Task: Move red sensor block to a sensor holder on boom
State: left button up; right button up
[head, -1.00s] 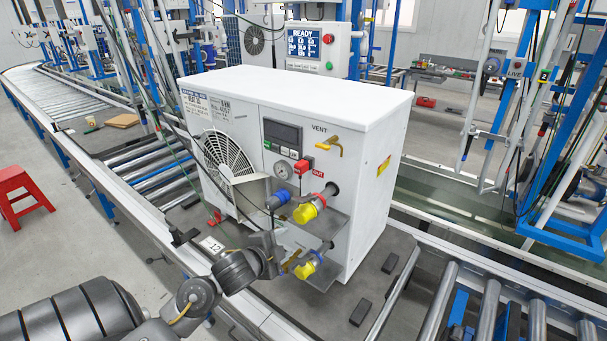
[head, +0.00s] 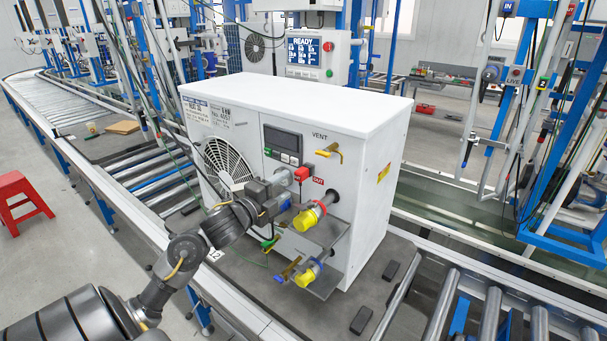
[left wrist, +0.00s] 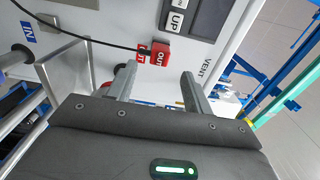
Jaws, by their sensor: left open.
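The red sensor block (head: 298,174) sits on the front panel of the white pump unit, beside the red OUT label and below the display. It also shows in the left wrist view (left wrist: 161,52), marked OUT, with a black cable running from it. My left gripper (head: 285,188) is in front of that panel, close to the block. In the left wrist view its two fingers (left wrist: 158,76) are apart and empty, with the block just beyond and between their tips. At the right stands a white boom frame (head: 487,105) with an IN sign and a LIVE sign; I cannot make out its holders clearly.
The white pump unit (head: 300,100) stands on the conveyor. Two yellow-capped fittings (head: 309,218) jut out on metal brackets below the block. A yellow valve handle (head: 331,152) is by VENT. Grey rollers (head: 440,300) lie at front right. A red stool (head: 20,200) is at left.

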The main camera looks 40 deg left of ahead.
aim_at(297, 178)
pick_arm(q)
jog(key=shift+w+b, duration=0.85)
jog(key=shift+w, duration=3.4)
grip_shut()
jog(key=shift+s, duration=0.1)
jog(key=shift+s+p, duration=0.55)
jog(key=shift+s, duration=2.4)
